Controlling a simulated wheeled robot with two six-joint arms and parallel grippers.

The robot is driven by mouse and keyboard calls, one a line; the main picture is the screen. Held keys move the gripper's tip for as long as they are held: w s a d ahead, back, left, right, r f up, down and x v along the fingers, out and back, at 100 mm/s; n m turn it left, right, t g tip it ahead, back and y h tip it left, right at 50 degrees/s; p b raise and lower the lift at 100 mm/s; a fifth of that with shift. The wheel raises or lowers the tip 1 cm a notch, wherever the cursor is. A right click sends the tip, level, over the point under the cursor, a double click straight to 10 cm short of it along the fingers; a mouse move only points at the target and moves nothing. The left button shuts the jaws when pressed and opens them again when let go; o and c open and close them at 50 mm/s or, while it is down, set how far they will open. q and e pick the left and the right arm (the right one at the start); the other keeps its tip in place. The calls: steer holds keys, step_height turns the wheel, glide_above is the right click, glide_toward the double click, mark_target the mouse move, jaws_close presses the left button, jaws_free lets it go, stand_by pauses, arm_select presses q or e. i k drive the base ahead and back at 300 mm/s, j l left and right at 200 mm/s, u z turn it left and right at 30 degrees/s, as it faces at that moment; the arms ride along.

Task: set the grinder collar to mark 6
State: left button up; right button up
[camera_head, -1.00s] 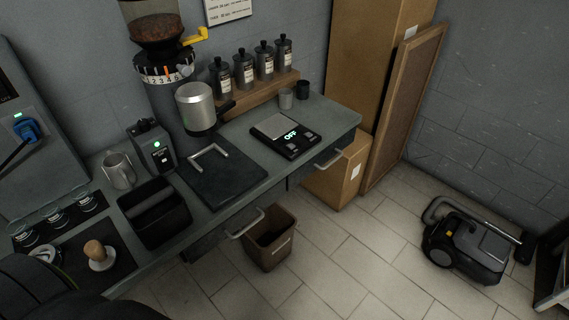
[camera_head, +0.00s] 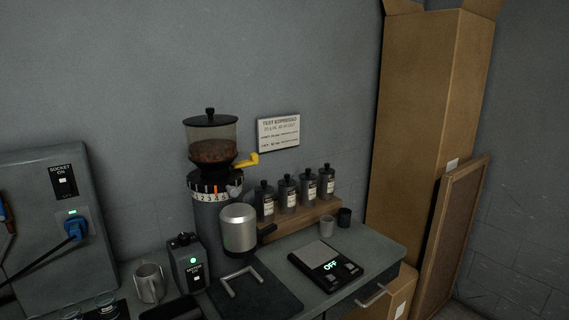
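The coffee grinder stands at the back of the counter, with a clear hopper (camera_head: 211,143) of beans on top. Its white numbered collar (camera_head: 208,196) sits below the hopper. An orange mark (camera_head: 215,188) shows just above the digits, seemingly near the 4, but the exact number is too small to tell. A grey knob (camera_head: 235,189) covers the collar's right end. A yellow lever (camera_head: 247,160) sticks out to the right above the collar. Neither of my grippers is in view.
A silver cup (camera_head: 238,228) is on the grinder's front, below the collar. A switch box (camera_head: 188,264) stands at its left, canisters (camera_head: 288,194) on a wooden shelf at its right. A metal jug (camera_head: 150,283) is front left.

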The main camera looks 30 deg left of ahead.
mark_target(194, 180)
steer(key=u, duration=1.15)
